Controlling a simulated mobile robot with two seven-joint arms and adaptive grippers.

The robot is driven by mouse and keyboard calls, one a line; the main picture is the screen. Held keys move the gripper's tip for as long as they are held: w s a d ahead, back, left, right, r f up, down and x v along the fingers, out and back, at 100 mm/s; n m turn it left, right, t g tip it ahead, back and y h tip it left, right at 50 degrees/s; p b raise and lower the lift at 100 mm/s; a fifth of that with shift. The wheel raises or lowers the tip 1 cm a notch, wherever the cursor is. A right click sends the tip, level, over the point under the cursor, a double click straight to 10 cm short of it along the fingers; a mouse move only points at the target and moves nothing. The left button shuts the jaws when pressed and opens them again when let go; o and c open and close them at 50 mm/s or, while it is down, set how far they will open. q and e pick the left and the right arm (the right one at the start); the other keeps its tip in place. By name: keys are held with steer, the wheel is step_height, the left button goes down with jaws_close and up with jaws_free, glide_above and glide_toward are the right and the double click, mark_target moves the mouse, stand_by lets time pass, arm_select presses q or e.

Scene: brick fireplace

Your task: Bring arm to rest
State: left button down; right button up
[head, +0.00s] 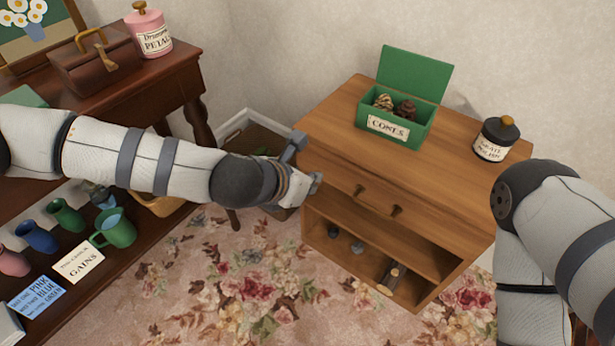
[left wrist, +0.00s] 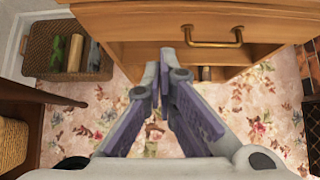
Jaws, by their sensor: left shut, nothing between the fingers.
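My left arm comes in from the left in the head view, and its gripper (head: 304,164) is at the left front edge of the wooden cabinet (head: 330,113). In the left wrist view the gripper (left wrist: 158,75) has its fingers together with nothing between them, just in front of the cabinet's drawer front (left wrist: 225,32) with its brass handle (left wrist: 213,40). My right arm shows at the right edge of the head view, bent beside the cabinet; its gripper is out of view.
A green box of cones (head: 395,124) with its lid up and a dark jar (head: 496,139) stand on the cabinet. A dark shelf table (head: 150,83) is at left, with several coloured jugs below. A wicker basket (left wrist: 38,62) is beside the cabinet. The floral rug (head: 230,270) is clear.

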arm_select(q)
steer(key=s+a+f+m+g+p, duration=0.1)
steer(key=s+f+m+g+p, duration=0.2)
steer(key=s+m, duration=0.6)
steer(key=s+a+f+m+g+p, duration=0.15)
steer(key=s+f+m, duration=0.35)
steer(key=s, duration=0.9)
steer(key=s+a+r+m+g+y+p, duration=0.2)
steer(key=s+a+m+g+y, duration=0.3)
steer(key=s+a+m, duration=0.9)
steer(key=s+a+r, duration=0.1)
steer(key=s+a, duration=0.3)
steer(key=s, duration=0.3)
steer(key=shift+a+m+p, duration=0.3)
arm_select(e)
steer(key=w+r+t, duration=0.2)
steer(key=w+r, duration=0.5)
steer(key=r, duration=0.1)
steer(key=shift+w+t, duration=0.15)
steer(key=shift+t, duration=0.25)
